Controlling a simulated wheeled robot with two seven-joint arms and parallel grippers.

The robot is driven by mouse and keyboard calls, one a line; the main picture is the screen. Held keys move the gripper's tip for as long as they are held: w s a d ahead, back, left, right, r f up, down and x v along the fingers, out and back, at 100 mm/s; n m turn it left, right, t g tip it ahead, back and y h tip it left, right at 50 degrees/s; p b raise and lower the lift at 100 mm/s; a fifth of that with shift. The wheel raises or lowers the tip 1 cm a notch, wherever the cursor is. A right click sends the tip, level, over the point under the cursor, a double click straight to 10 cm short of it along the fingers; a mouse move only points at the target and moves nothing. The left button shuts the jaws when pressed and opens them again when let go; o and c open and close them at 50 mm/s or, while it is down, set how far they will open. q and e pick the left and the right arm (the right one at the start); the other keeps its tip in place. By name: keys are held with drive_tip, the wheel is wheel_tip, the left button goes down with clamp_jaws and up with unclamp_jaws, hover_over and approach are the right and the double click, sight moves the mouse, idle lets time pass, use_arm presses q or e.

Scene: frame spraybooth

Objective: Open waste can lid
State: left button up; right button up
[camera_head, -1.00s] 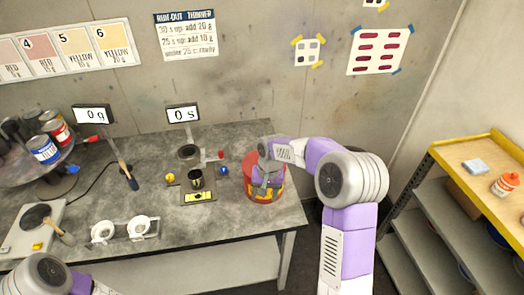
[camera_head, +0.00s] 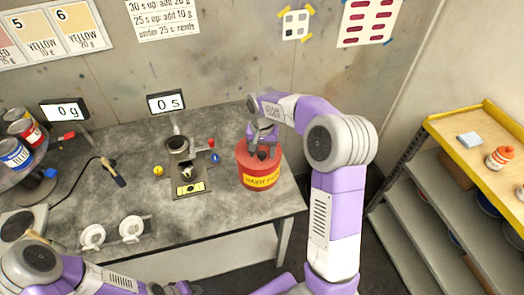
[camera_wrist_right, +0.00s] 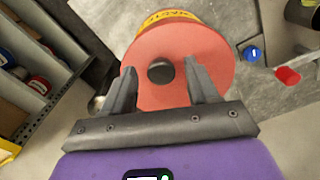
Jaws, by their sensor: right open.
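The waste can (camera_head: 259,179) is red with a yellow label and stands near the right end of the grey bench. Its red lid (camera_head: 244,155) is on, with a dark round knob in the middle. My right gripper (camera_head: 262,151) is over the lid, pointing down. In the right wrist view, its open fingers stand on either side of the knob (camera_wrist_right: 160,72), with gaps showing, above the lid (camera_wrist_right: 185,92). My left arm is low at the left of the head view; its gripper (camera_head: 180,288) is partly cut off at the bottom edge and its jaws are unclear.
Left of the can are small red and blue items and a viscosity stand (camera_head: 178,148) with a cup. Two white rings (camera_head: 131,229) and a brush (camera_head: 113,174) lie farther left. A yellow-topped shelf (camera_head: 470,160) stands at the right. Bare bench lies in front of the can.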

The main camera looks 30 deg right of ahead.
drive_tip(key=shift+w+f, duration=0.1)
drive_tip(key=shift+c, duration=0.7)
clamp_jaws()
